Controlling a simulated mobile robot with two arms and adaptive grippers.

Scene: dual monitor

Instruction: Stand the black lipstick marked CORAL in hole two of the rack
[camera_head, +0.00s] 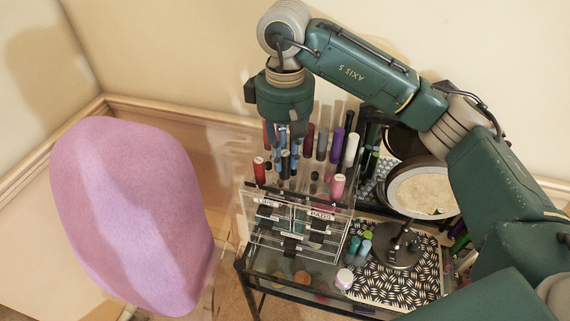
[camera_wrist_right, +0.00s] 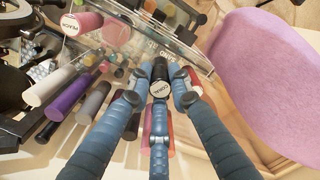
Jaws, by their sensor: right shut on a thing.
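The black lipstick (camera_wrist_right: 159,72) shows in the right wrist view, its round white cap label reading CORAL. My right gripper (camera_wrist_right: 161,97) has its blue fingers closed around it, cap end toward the camera. In the head view the right gripper (camera_head: 285,145) points down over the back left of the clear rack (camera_head: 262,243), among standing lipsticks. The held lipstick is hard to tell from its neighbours there. Its lower end and the holes under it are hidden, so I cannot tell whether it is in a hole. No hole number is readable. My left gripper is not in view.
Red (camera_head: 259,170), pink (camera_head: 338,186), purple (camera_head: 337,144) and white (camera_head: 351,150) lipsticks crowd around the gripper. A round mirror (camera_head: 420,192) stands at right on a patterned tray (camera_head: 377,287). A pink chair back (camera_head: 130,215) is at left.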

